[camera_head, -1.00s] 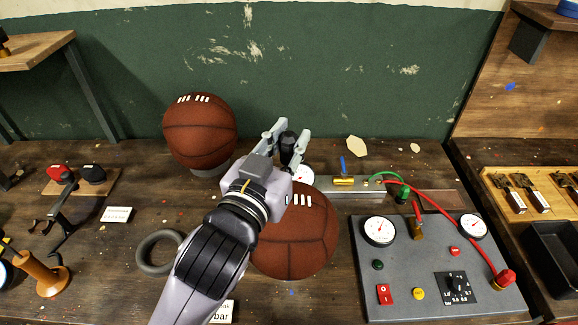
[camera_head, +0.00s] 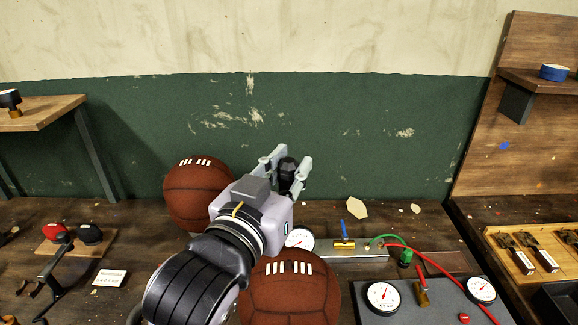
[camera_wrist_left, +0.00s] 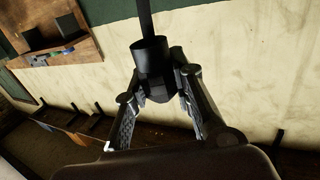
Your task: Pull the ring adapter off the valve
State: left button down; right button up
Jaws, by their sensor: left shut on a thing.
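My left gripper (camera_head: 287,172) reaches in from the left and is raised above the bench, in front of the green wall. It is shut on a black cylindrical piece (camera_head: 287,173). In the left wrist view this black piece (camera_wrist_left: 151,60) sits between the fingers (camera_wrist_left: 158,102), with a thin black rod or hose running up from it. I cannot tell whether it is the ring adapter. A brass valve with a blue lever (camera_head: 345,243) is on a grey block to the right, apart from the gripper. My right gripper is not in view.
One leather ball (camera_head: 190,192) stands behind my left arm and another (camera_head: 290,292) in front of it. A grey gauge panel (camera_head: 440,303) with red and green hoses is at right. A blue roll (camera_head: 554,72) lies on the right shelf. The air above the bench is clear.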

pick_arm(q)
jog(key=shift+f+b, duration=0.75)
jog(key=shift+f, duration=0.55)
jog(key=shift+f+b, duration=3.2)
jog(key=shift+f, duration=1.45)
